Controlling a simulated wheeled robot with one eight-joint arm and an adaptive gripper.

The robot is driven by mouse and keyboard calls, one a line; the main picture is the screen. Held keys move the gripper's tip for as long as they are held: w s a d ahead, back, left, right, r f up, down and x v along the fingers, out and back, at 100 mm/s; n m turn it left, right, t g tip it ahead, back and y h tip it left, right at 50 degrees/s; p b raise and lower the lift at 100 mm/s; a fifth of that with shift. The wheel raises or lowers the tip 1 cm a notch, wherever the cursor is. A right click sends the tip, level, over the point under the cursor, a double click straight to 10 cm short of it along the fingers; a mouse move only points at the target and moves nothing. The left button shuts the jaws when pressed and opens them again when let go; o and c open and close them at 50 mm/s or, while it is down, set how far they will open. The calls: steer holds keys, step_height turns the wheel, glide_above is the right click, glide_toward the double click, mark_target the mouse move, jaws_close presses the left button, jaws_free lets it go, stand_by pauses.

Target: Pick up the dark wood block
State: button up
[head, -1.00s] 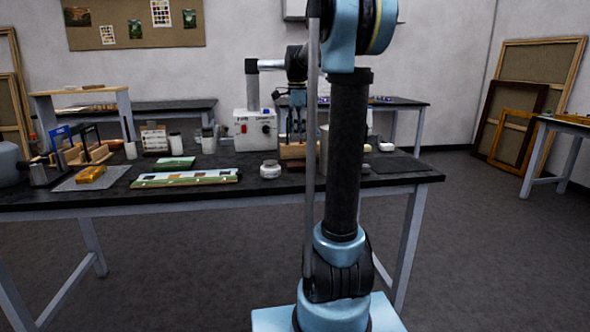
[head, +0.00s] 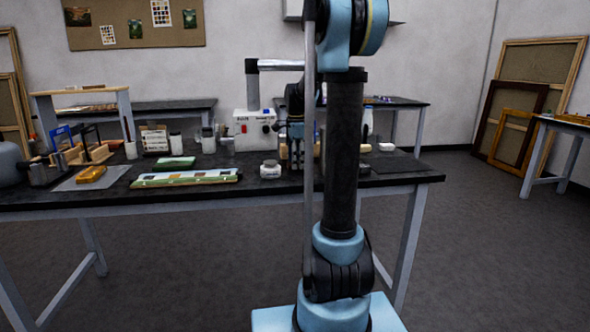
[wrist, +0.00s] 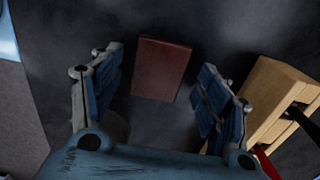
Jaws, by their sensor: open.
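The dark wood block (wrist: 162,70) is reddish brown and lies on the dark tabletop in the wrist view. It shows in the gap between the two blue finger pads, toward their far ends, with space on both sides. My gripper (wrist: 160,82) is open and empty. In the head view my gripper (head: 296,150) is low over the bench, just right of a small jar, partly covered by my arm. I cannot make out the dark wood block in the head view.
A pale wooden rack (wrist: 272,100) holding tools stands close to the right finger in the wrist view. In the head view, a small jar (head: 270,170) is left of my gripper and a white box (head: 254,128) is behind. A painted strip (head: 185,178) lies further left.

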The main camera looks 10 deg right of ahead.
steer(key=shift+f, duration=0.25)
steer(key=c, duration=1.1)
steer(key=shift+c, duration=0.2)
step_height(320, 180, up, 10)
